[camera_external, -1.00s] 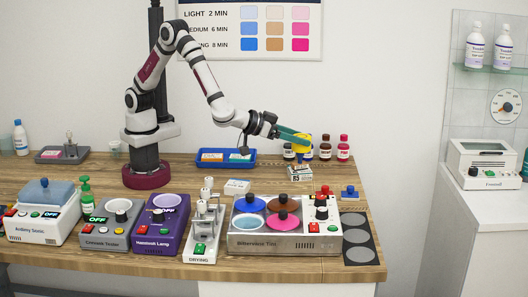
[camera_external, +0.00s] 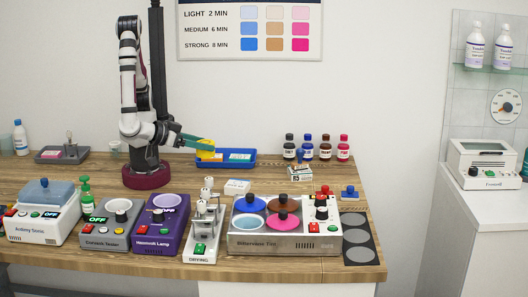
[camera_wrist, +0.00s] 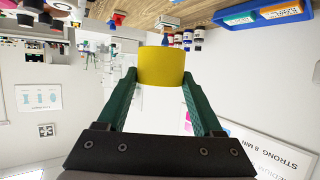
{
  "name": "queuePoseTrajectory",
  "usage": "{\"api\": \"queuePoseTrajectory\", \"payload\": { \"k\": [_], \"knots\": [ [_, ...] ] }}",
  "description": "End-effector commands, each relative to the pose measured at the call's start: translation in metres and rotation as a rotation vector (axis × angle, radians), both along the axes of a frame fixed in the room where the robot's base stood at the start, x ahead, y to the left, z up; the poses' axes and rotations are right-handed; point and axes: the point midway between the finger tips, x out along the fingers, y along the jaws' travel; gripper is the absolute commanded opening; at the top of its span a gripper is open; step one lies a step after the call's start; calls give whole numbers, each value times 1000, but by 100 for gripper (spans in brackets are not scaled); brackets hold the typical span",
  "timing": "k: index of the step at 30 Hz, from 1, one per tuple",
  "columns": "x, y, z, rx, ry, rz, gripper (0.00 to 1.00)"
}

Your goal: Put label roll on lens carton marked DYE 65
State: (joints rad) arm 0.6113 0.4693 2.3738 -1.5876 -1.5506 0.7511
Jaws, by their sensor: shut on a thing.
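My gripper (camera_external: 203,144) is shut on a yellow roll (camera_external: 206,154), which I take as the label roll. It is held over or just in front of the blue tray at the back of the bench. In the wrist view the roll (camera_wrist: 161,66) sits between the two green fingers (camera_wrist: 161,82). A small white carton (camera_external: 300,174) with dark print stands right of centre, in front of the bottles; its print seems to include 65, but the rest is too small to read. A small blue thing (camera_external: 300,156) shows on or just behind its top.
The blue tray (camera_external: 253,160) holds cartons with orange and teal labels. Another white carton (camera_external: 237,187) lies mid-bench. Several dark-capped and coloured bottles (camera_external: 325,150) stand behind the 65 carton. A tinting unit (camera_external: 285,240) and other devices line the front edge.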

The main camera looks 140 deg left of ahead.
Motion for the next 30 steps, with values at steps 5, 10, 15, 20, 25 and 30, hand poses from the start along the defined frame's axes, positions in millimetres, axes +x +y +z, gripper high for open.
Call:
{"api": "queuePoseTrajectory", "payload": {
  "k": [5, 10, 15, 20, 25, 30],
  "knots": [
    [0, 6, -19, 2, 2, 2, 11],
    [-2, 54, -48, 2, 9, 9, 11],
    [-2, 100, -76, -1, 6, 8, 11],
    [0, 117, -92, -1, 4, 2, 11],
    [1, 117, -124, -2, 2, -1, 11],
    [1, 117, -127, -1, -1, -1, 11]
  ]
}}
